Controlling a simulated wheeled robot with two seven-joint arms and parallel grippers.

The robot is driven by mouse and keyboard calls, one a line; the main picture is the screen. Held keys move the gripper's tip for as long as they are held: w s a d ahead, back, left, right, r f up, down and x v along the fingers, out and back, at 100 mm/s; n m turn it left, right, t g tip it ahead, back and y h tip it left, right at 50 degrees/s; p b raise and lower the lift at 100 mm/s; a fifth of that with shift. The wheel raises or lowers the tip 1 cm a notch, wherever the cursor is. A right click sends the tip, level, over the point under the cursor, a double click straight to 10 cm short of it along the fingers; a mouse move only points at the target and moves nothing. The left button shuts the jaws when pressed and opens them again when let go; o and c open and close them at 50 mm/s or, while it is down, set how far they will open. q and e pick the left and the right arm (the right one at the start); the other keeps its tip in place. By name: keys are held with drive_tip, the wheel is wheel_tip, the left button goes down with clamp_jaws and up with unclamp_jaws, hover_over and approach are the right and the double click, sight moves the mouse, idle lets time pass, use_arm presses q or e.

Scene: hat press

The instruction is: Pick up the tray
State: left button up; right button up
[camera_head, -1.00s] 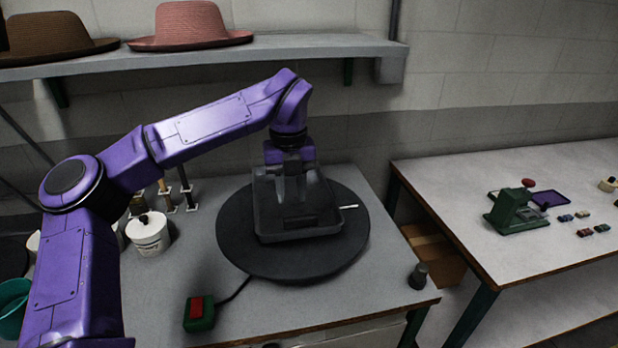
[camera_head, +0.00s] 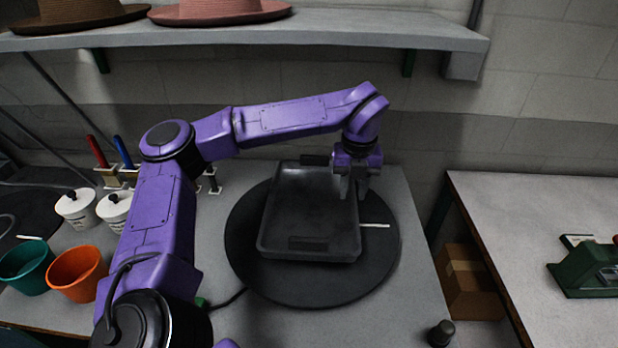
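The tray (camera_head: 307,246) is a dark grey rectangular pan with raised walls. It lies flat on a round black turntable (camera_head: 245,262) and looks empty. My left gripper (camera_head: 353,193) points down at the tray's far right corner, by the right wall. Its two fingers are spread with a gap between them; I cannot tell whether they straddle the wall or touch it. My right gripper is not in view.
A thin white stick (camera_head: 376,225) lies on the turntable right of the tray. White lidded pots (camera_head: 76,210), an orange cup (camera_head: 76,273) and a teal cup (camera_head: 24,266) stand at left. A shelf (camera_head: 330,27) with hats runs above.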

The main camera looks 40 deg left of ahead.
sight(353, 201)
use_arm(q)
drive_tip(key=f, duration=0.1)
drive_tip(key=w+f, duration=0.1)
drive_tip(key=f, duration=0.1)
drive_tip(key=w+f, duration=0.1)
drive_tip(key=shift+a+f+p, duration=0.1)
drive_tip(key=shift+f+p, duration=0.15)
drive_tip(key=shift+p, duration=0.05)
drive_tip(key=shift+s+r, duration=0.2)
drive_tip(key=shift+s, duration=0.35)
drive_tip(key=c, duration=0.4)
clamp_jaws()
